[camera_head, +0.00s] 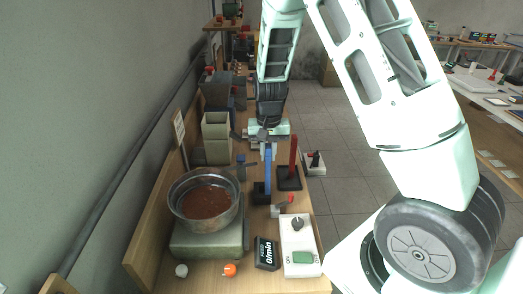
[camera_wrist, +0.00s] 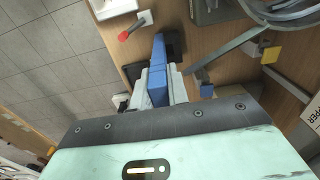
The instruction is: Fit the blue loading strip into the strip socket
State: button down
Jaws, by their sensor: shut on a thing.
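The blue loading strip (camera_head: 268,172) is a long narrow blue bar standing about upright, and it also shows in the wrist view (camera_wrist: 158,72). My gripper (camera_head: 266,146) is shut on its upper part, with the pale fingers on both sides of it in the wrist view (camera_wrist: 160,88). A small black block (camera_head: 261,194), which looks like the strip socket, is at the strip's lower end. It shows beside the strip's far end in the wrist view (camera_wrist: 175,46). I cannot tell whether the strip is inside the socket or just in front of or above it.
A red upright bar (camera_head: 293,156) on a black base stands close right of the strip. A small red-handled lever (camera_head: 284,204) is in front. A pan of brown material (camera_head: 207,200) stands left, and a white switch box (camera_head: 298,243) is nearest the front. The bench's right edge is close.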

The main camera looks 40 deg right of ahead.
jog(key=w+f, duration=0.1)
jog(key=w+f+p, duration=0.1)
jog(key=w, duration=0.1)
jog(key=w+d+f, duration=0.1)
jog(key=shift+w+p, duration=0.15)
jog(key=shift+p, duration=0.25)
jog(key=shift+f+b, duration=0.4)
jog(key=shift+f, duration=0.15)
jog(key=shift+a+f, duration=0.1)
